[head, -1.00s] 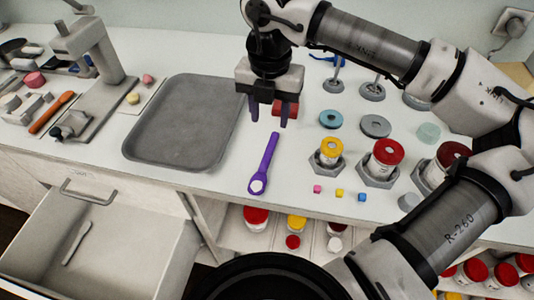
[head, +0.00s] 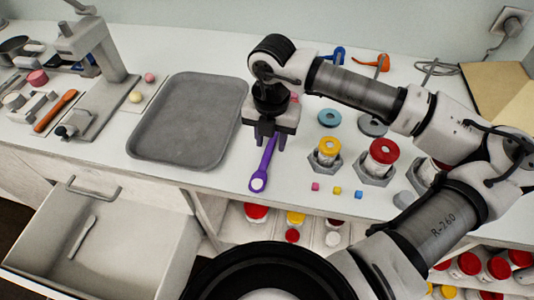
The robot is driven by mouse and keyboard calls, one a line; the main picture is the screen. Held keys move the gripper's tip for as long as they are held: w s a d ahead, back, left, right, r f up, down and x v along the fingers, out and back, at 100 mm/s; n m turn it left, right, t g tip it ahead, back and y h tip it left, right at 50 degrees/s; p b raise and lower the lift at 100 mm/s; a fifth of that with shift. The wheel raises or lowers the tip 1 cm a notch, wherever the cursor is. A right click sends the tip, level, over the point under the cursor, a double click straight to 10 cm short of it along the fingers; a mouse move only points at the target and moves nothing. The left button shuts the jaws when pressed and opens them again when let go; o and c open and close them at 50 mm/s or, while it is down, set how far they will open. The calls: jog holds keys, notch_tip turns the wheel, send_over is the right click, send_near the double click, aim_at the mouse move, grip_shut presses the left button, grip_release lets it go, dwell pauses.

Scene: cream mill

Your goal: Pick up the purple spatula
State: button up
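The purple spatula (head: 264,165) lies on the white worktop to the right of the grey tray, its handle pointing to the back and its pale-centred round end near the front edge. My gripper (head: 269,143) is over the far end of the handle, pointing down. Its two dark fingers are apart, one on each side of the handle as seen from the head view. I cannot tell how far above the worktop the fingertips are. The tip of the handle is partly hidden by the gripper.
The grey tray (head: 140,143) lies left of the spatula. A yellow-lidded jar (head: 328,148) and a red-lidded jar (head: 382,152) stand to the right, with several small cubes in front. An open drawer (head: 140,225) juts out at the front left.

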grip_shut()
